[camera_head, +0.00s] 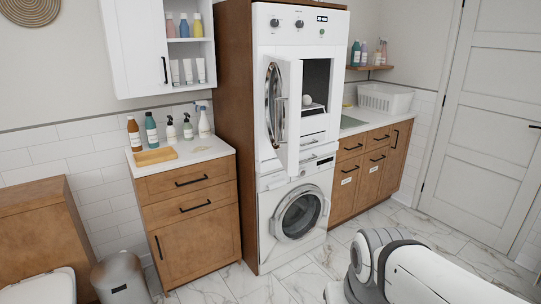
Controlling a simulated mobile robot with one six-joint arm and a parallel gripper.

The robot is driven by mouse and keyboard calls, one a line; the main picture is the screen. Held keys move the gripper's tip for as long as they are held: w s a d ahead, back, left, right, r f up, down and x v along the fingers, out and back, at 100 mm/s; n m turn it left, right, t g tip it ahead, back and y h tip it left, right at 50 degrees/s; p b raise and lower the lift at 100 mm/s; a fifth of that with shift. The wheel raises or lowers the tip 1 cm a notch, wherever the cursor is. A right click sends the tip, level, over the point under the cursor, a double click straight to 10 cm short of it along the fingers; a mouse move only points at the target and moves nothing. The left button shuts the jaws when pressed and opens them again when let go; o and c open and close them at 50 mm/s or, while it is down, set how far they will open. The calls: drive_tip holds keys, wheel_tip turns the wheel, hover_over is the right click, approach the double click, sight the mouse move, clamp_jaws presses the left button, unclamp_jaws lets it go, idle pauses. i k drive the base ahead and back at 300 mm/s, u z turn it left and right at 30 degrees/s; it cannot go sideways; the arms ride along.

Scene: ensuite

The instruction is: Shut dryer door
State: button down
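The dryer (288,60) is the upper white machine in a tall wooden cabinet, stacked over a front-loading washer. Its door (292,130) stands open, swung out toward me at the left of the opening. The round chrome-rimmed window (274,104) shows on the door's left-facing side. The dark opening (317,75) shows to the right of the door, with a small pale round shape inside. My white and grey arm crosses the lower right, well apart from the door. My gripper is not in view.
The washer (297,215) below has its round door shut. A wooden drawer cabinet (190,215) with bottles on top stands left. A counter with a white basket (385,98) stands right. A bin (120,280) is lower left. Marble floor before the machines is clear.

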sight(282, 76)
drive_tip(key=i, duration=0.9)
drive_tip(key=z, duration=0.05)
